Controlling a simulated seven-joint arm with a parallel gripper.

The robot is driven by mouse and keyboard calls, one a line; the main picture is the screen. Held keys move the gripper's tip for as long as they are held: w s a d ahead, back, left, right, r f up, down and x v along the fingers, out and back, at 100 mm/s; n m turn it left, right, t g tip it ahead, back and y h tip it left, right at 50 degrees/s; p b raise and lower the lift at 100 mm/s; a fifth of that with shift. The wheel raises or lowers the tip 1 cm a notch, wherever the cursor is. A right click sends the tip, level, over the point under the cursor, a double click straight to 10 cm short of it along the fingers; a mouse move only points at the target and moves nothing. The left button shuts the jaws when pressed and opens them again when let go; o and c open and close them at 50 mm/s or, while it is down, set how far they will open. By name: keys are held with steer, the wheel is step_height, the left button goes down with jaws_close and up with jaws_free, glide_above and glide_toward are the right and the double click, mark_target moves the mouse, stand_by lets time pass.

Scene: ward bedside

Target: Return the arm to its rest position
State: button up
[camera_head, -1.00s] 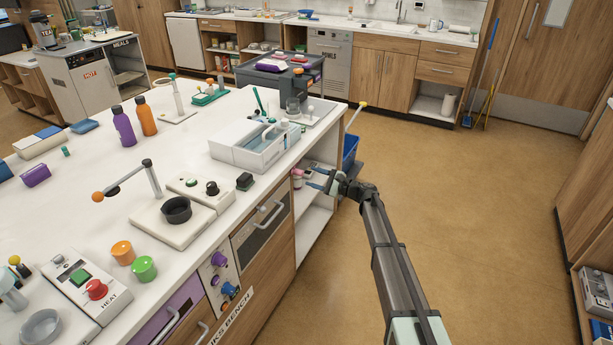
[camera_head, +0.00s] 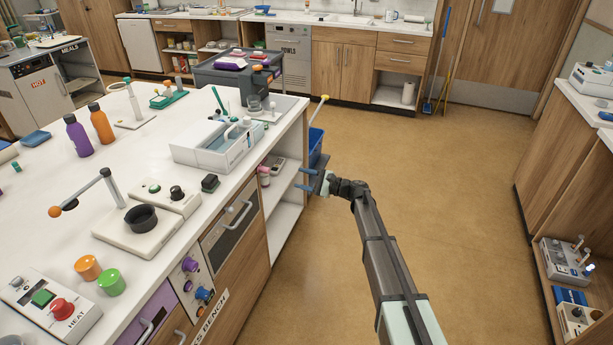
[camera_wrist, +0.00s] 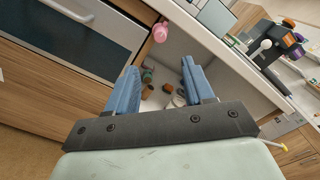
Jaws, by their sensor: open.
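My gripper (camera_head: 309,181) is at the end of my outstretched arm, in front of the open shelves at the bench's end. Its two blue fingers stand apart with nothing between them. In the wrist view the open fingers (camera_wrist: 160,92) point toward the shelf opening, where small jars and a pink-topped bottle (camera_wrist: 160,32) show beyond them. The pink bottle also shows on the upper shelf in the head view (camera_head: 264,176).
The white bench (camera_head: 60,200) fills the left, with a grey-white caddy (camera_head: 215,150) near its edge. A blue bin (camera_head: 317,146) stands behind my gripper. Wooden cabinets (camera_head: 560,180) stand at the right. The floor between (camera_head: 450,200) is clear.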

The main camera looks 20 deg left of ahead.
steer(key=shift+n, duration=0.3)
steer(key=s+d+f+n+g+h, duration=0.2)
steer(key=s+d+f+n+h, duration=1.1)
steer(key=s+d+f, duration=1.25)
steer(key=s+d+f+m+g+h, duration=0.1)
steer(key=s+d+f, duration=0.2)
steer(key=s+d, duration=0.5)
steer(key=s+d+f+m+g+h, duration=0.2)
steer(key=s+d+f, duration=0.2)
steer(key=s+d, duration=0.4)
steer(key=s+d+f+m+g+h, duration=0.1)
steer(key=s+d+f, duration=0.3)
steer(key=s+d, duration=0.5)
steer(key=s+h, duration=0.1)
steer(key=s, duration=0.7)
steer(key=shift+s+f+g, duration=0.2)
steer(key=shift+s+g, duration=0.2)
